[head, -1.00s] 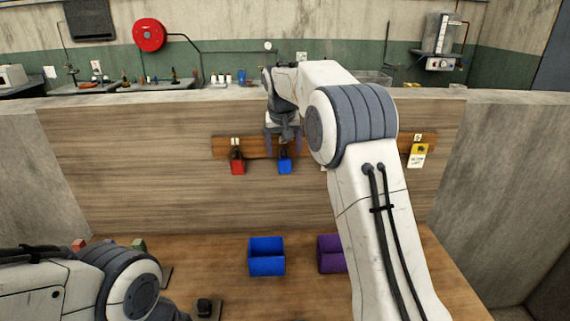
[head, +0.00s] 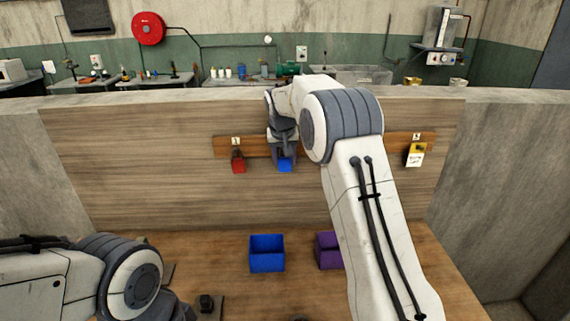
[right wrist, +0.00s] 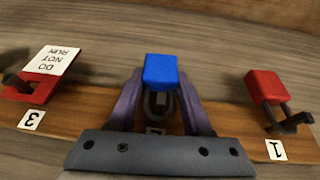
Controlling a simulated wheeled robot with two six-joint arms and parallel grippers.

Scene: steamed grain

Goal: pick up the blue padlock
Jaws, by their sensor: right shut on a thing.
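The blue padlock (head: 285,166) hangs at the wooden strip on the panel, body down, in the head view. It also shows in the right wrist view (right wrist: 160,69), with its dark shackle between the fingers. My right gripper (head: 284,158) is at the padlock, its purple fingers on either side of it in the right wrist view (right wrist: 160,82). It is shut on the padlock. The padlock's hook is mostly hidden by the gripper. My left arm shows at the lower left, but its fingers are out of view.
A red padlock (head: 238,165) hangs left of the blue one, by label 1. On the table stand a blue bin (head: 267,262) and a purple bin (head: 328,260), partly behind my right arm.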

